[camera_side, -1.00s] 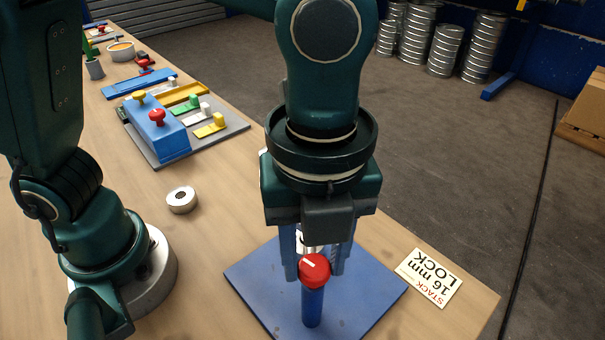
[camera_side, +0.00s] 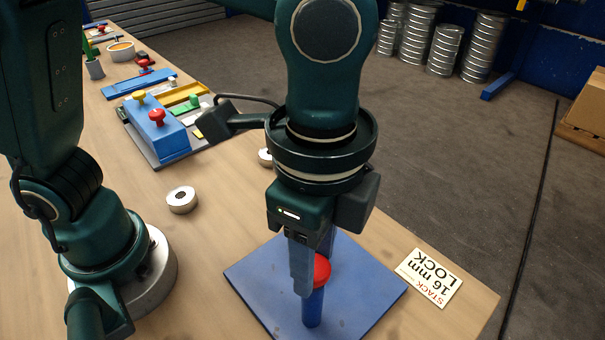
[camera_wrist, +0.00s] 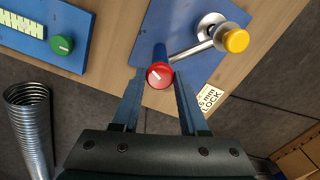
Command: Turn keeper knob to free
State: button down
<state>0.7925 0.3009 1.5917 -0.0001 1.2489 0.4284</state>
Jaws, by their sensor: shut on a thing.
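The red keeper knob (camera_side: 322,268) sits on top of a blue post (camera_side: 313,308) on a blue base plate (camera_side: 250,275). My gripper (camera_side: 312,275) points down at it, and one finger covers its left part in the side view. In the wrist view the red knob (camera_wrist: 160,76) lies between the tips of my gripper (camera_wrist: 158,82), which is shut on it. A short white mark shows on its top there. A metal bar (camera_wrist: 190,52) runs from beside the knob to a yellow knob (camera_wrist: 235,40); both are hidden in the side view.
A "STACK 16 mm LOCK" card (camera_side: 430,277) lies right of the plate. A metal ring (camera_side: 182,200) stands on the table to the left. A blue block with yellow and red knobs (camera_side: 158,128) is farther back. A coiled duct (camera_wrist: 30,115) shows at left in the wrist view.

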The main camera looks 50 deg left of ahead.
jog(key=n, duration=0.4)
jog(key=shift+n, duration=0.4)
dwell(0.4)
jog(key=shift+c, duration=2.2)
grip_release()
jog(key=shift+r, duration=2.6)
jog(key=shift+w, duration=0.1)
